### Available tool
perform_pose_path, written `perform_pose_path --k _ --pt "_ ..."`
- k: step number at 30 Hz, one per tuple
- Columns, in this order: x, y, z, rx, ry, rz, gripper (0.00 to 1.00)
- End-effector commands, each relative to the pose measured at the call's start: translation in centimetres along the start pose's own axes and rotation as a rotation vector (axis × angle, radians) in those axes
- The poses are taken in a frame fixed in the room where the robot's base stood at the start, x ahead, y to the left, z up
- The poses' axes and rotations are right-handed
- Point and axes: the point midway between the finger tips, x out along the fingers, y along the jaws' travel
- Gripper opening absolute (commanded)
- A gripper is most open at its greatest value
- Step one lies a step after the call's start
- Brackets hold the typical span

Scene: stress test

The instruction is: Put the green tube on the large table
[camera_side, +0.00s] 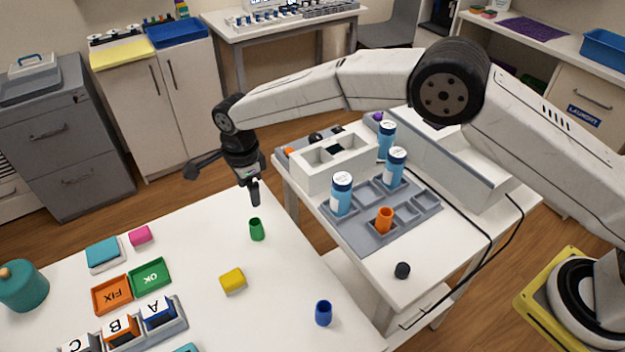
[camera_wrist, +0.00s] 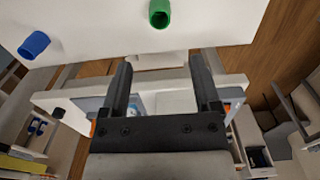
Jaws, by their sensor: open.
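The green tube (camera_side: 257,229) stands upright on the large white table (camera_side: 200,270), near its edge that faces the smaller table. My gripper (camera_side: 255,196) is just above the tube in the side view, apart from it. In the wrist view the green tube (camera_wrist: 160,14) is at the top, beyond the fingertips. There my gripper (camera_wrist: 158,70) shows two dark fingers spread apart with nothing between them. It is open and empty.
A blue tube (camera_side: 323,313) and a yellow block (camera_side: 232,280) are on the large table. The smaller table bears a grey tray (camera_side: 350,240) with blue-labelled bottles and an orange tube (camera_side: 384,219). A black cap (camera_side: 402,270) lies near its edge.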

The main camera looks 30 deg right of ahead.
Motion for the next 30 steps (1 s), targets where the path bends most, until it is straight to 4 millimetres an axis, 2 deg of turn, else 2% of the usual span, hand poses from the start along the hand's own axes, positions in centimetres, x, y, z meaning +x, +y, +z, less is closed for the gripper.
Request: perform_pose_path --k 22,26,30 --pt "-0.5 0.0 -0.3 -0.009 0.000 -0.001 0.80" --pt "-1.0 0.0 -1.3 -0.048 -0.003 -0.006 0.80" --pt "-2.0 0.2 -3.4 -0.138 -0.008 -0.019 0.80"
